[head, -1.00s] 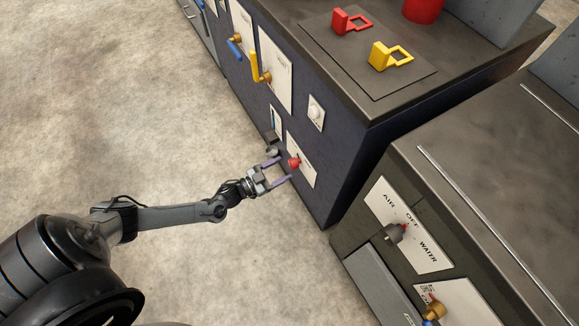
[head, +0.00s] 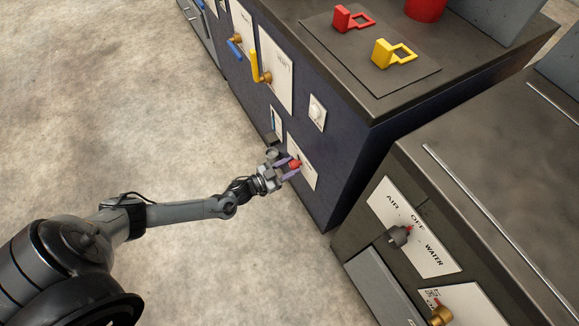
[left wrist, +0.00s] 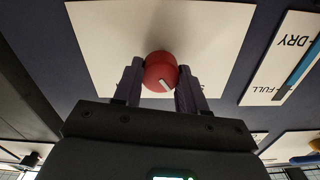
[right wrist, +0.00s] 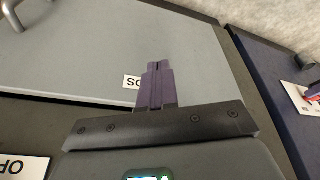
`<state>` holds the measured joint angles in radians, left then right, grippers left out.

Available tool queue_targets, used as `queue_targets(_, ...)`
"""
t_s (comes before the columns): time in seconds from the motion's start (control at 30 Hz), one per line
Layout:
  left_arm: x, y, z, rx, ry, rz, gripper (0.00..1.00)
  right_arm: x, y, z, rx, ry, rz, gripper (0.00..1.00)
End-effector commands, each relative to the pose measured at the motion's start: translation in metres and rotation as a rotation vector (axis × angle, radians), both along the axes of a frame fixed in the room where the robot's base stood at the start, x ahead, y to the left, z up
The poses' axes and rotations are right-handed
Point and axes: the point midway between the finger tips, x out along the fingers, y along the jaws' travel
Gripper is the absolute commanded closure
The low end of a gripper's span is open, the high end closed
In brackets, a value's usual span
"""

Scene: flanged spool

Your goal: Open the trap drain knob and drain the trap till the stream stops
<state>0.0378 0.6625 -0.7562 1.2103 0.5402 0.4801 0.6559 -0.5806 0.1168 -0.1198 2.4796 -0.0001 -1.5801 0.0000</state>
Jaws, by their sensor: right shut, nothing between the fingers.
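The red drain knob (head: 295,164), with a white pointer mark, sits on a white plate (head: 308,178) low on the dark blue cabinet. My left gripper (head: 288,167) is at the knob, its two purple fingers on either side. In the left wrist view the knob (left wrist: 161,72) lies between the fingertips, which appear to touch it. A sight gauge marked DRY and FULL with a blue strip (left wrist: 298,68) is beside the plate. A small grey spout or cup (head: 271,153) is partly hidden by the gripper. No stream is visible. My right gripper (right wrist: 155,85) is shut and empty.
Blue (head: 235,50) and yellow (head: 254,66) valve levers stand out above on the cabinet front. A grey cabinet with an AIR/OFF/WATER selector (head: 399,235) is at the right. A grey panel (right wrist: 110,50) lies before my right gripper. The floor at left is clear.

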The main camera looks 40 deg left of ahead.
Motion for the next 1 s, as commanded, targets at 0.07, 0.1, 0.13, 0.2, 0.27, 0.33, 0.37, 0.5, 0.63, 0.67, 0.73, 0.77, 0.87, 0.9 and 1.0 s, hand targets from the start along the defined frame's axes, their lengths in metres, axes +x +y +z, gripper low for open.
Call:
queue_targets(0.07, 0.0, 0.0, 0.0, 0.0, 0.0, 0.0, 0.87, 0.0, 0.0, 0.0, 0.001, 0.0, -0.001, 1.0)
queue_targets(0.1, 0.0, 0.0, 0.0, 0.0, 0.0, 0.0, 0.89, 0.0, 0.0, 0.0, 0.002, 0.0, -0.002, 1.0)
queue_targets(0.13, 0.0, 0.0, 0.0, 0.0, 0.0, 0.0, 0.89, 0.0, 0.001, 0.0, 0.002, 0.0, -0.001, 1.0)
queue_targets(0.2, 0.0, 0.0, 0.0, 0.003, -0.001, 0.0, 0.89, 0.0, 0.001, 0.0, 0.003, -0.001, -0.001, 1.0)
queue_targets(0.27, 0.0, 0.0, 0.0, 0.008, -0.002, 0.0, 0.89, 0.0, 0.0, 0.001, 0.002, -0.001, -0.002, 1.0)
queue_targets(0.33, 0.0, 0.0, 0.0, 0.019, -0.006, 0.0, 0.89, 0.0, 0.0, 0.002, 0.002, -0.001, -0.002, 1.0)
queue_targets(0.37, 0.0, 0.0, 0.0, 0.028, -0.009, 0.0, 0.89, 0.0, 0.0, 0.002, 0.002, -0.001, -0.002, 1.0)
queue_targets(0.5, 0.0, -0.001, 0.001, 0.081, -0.026, 0.0, 0.89, 0.0, 0.0, 0.006, 0.001, -0.001, -0.001, 1.0)
queue_targets(0.63, -0.001, 0.0, 0.001, 0.163, -0.053, 0.001, 0.89, 0.0, 0.0, 0.011, -0.002, 0.0, 0.002, 1.0)
queue_targets(0.67, -0.001, 0.0, 0.001, 0.185, -0.06, 0.001, 0.89, 0.0, 0.0, 0.012, -0.002, 0.0, 0.001, 1.0)
queue_targets(0.73, 0.0, -0.001, 0.002, 0.242, -0.079, 0.001, 0.89, 0.0, -0.001, 0.015, -0.004, -0.001, 0.004, 1.0)
queue_targets(0.77, 0.0, -0.001, 0.001, 0.266, -0.087, 0.001, 0.89, 0.0, -0.001, 0.016, -0.006, -0.001, 0.004, 1.0)
queue_targets(0.87, 0.0, -0.001, 0.001, 0.357, -0.115, 0.001, 0.89, 0.0, -0.002, 0.02, -0.008, -0.001, 0.006, 1.0)
queue_targets(0.9, -0.001, -0.001, 0.001, 0.393, -0.128, 0.0, 0.89, 0.0, -0.002, 0.021, -0.008, -0.001, 0.006, 1.0)
queue_targets(1.0, -0.001, -0.001, 0.0, 0.483, -0.157, 0.0, 0.89, 0.0, -0.002, 0.024, -0.008, -0.001, 0.005, 1.0)
